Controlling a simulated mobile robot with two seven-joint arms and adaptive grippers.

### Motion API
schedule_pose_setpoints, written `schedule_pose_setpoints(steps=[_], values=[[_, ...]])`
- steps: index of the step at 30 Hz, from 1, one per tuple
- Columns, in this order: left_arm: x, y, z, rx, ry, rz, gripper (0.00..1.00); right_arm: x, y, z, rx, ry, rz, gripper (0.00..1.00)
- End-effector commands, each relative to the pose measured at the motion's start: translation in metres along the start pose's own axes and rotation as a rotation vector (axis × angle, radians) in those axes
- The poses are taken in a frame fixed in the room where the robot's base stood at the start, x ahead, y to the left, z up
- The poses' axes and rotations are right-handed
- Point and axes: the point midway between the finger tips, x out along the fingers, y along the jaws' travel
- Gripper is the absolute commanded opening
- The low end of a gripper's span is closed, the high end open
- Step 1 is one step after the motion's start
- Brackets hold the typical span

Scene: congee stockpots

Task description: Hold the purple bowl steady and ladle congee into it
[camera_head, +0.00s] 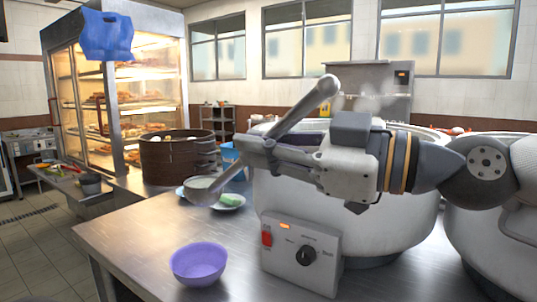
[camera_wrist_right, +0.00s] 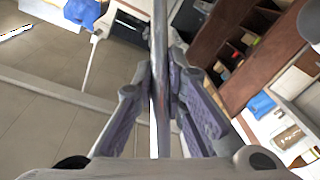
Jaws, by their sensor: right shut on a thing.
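The purple bowl (camera_head: 198,265) stands upright on the steel counter (camera_head: 130,235) near its front edge, with nothing touching it. My right gripper (camera_head: 268,146) is shut on the handle of a metal ladle (camera_head: 310,105). The handle slopes down to the left, and the ladle's cup hangs above the counter, up and behind the purple bowl. Whether the cup holds congee is not clear. The right wrist view shows the handle (camera_wrist_right: 160,60) between the two fingers (camera_wrist_right: 160,105). The large white stockpot (camera_head: 400,225) stands behind my right arm, its opening mostly hidden. My left gripper is out of view.
A control box (camera_head: 300,255) with a knob stands in front of the stockpot, right of the bowl. A second pot (camera_head: 475,230) is at far right. A brown steamer (camera_head: 178,158) and a plate with a green item (camera_head: 230,201) are behind. The front left counter is clear.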

Motion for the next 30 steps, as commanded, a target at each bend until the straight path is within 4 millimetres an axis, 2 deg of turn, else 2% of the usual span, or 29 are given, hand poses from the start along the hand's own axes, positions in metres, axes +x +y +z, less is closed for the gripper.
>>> schedule_pose_setpoints(steps=[8, 22, 30], values=[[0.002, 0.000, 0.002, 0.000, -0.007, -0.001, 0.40, 0.000, -0.002, 0.001, -0.001, 0.003, -0.002, 0.00], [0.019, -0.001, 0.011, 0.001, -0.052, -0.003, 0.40, 0.000, -0.017, 0.032, 0.001, 0.002, -0.002, 0.00], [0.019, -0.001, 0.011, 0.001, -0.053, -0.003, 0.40, -0.001, -0.018, 0.032, -0.004, 0.004, 0.000, 0.00]])
